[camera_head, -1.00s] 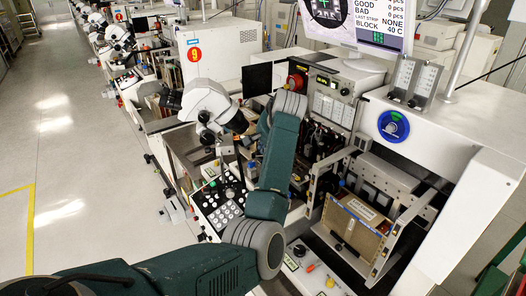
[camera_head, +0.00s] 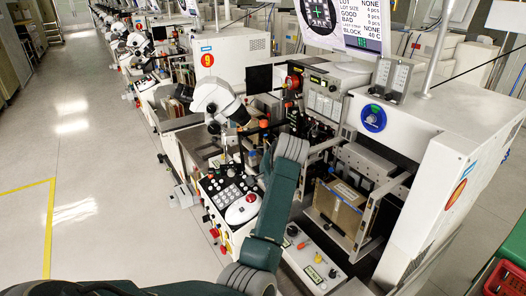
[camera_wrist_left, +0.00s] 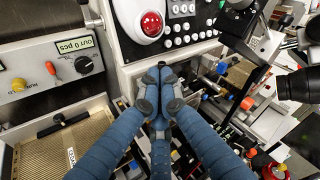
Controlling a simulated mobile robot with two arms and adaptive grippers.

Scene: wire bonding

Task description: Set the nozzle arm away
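My left arm comes in from the bottom of the head view and rises to the grey wrist (camera_head: 292,148) in front of the wire bonder. Its gripper is hidden there behind the wrist and the machine's parts. In the left wrist view my left gripper (camera_wrist_left: 160,77) has its blue fingers drawn together at the tips, over the bonder's work area just below the keypad panel. I see nothing clearly held between them. I cannot pick out the nozzle arm for certain among the crowded parts around the fingertips. My right gripper is not in view.
A control panel (camera_head: 222,190) with a red trackball (camera_head: 243,208) lies left of my forearm. A microscope (camera_head: 217,98) stands above the work area. A brown magazine (camera_head: 338,208) sits in the right bay. The aisle floor (camera_head: 95,160) is clear.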

